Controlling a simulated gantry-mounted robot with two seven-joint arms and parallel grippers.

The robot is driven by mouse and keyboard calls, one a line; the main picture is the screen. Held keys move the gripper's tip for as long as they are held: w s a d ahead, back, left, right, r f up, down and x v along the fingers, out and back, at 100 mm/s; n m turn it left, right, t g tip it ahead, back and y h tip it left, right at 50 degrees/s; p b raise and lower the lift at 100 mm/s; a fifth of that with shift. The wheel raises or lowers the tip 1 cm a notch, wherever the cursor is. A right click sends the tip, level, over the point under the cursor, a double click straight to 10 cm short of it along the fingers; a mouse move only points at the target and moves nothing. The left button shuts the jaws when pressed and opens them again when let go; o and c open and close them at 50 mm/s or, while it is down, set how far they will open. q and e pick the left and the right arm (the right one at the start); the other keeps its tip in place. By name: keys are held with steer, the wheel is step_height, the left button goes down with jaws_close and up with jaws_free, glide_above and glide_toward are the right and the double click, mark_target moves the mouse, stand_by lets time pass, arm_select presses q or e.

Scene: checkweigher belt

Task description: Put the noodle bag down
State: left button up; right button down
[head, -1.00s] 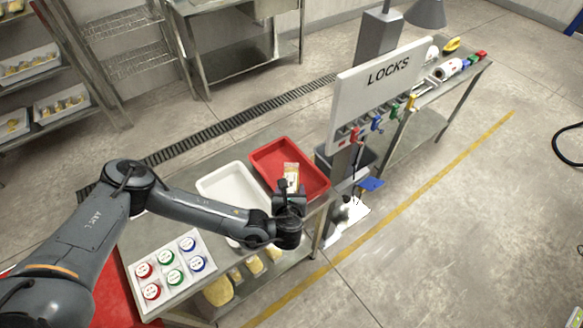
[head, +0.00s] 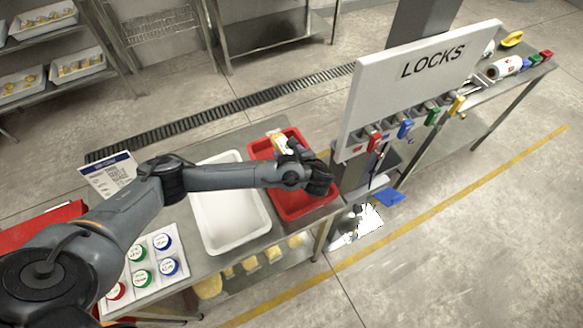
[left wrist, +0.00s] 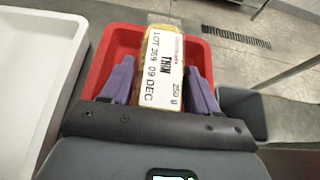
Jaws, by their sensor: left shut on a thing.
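The noodle bag (left wrist: 162,75) has a white label with lot and date print, and a clear top end. My left gripper (head: 284,146) is shut on it, with a purple finger on each side of the bag in the left wrist view. The bag also shows in the head view (head: 276,136), partly hidden by the gripper, above the far part of the red tray (head: 264,181). Whether it touches the tray cannot be told. The red tray shows behind the bag in the left wrist view (left wrist: 96,75). My right gripper is not in view.
An empty white tray (head: 213,230) lies left of the red one. The LOCKS board (head: 370,92) with coloured locks stands close on the right. A grey bin (left wrist: 262,108) is beside the red tray. Coloured round pieces lie on a white board (head: 153,248) at the front.

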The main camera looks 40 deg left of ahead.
arm_select(q)
step_height(320, 180, down, 4)
steer(key=shift+r, duration=0.25)
steer(key=shift+f+b, duration=0.55)
steer(key=shift+f, duration=1.4)
steer(key=o, duration=1.4)
steer(key=shift+c, duration=0.2)
steer(key=p+v, duration=0.2)
steer(key=v, duration=0.8)
steer(key=shift+s+d+r, duration=0.1)
steer(key=shift+d+r, duration=0.15)
steer(key=shift+d, duration=0.05)
steer(key=shift+s+d+r+p, duration=0.2)
steer(key=shift+s+d+p, duration=0.1)
steer(key=shift+d, duration=0.3)
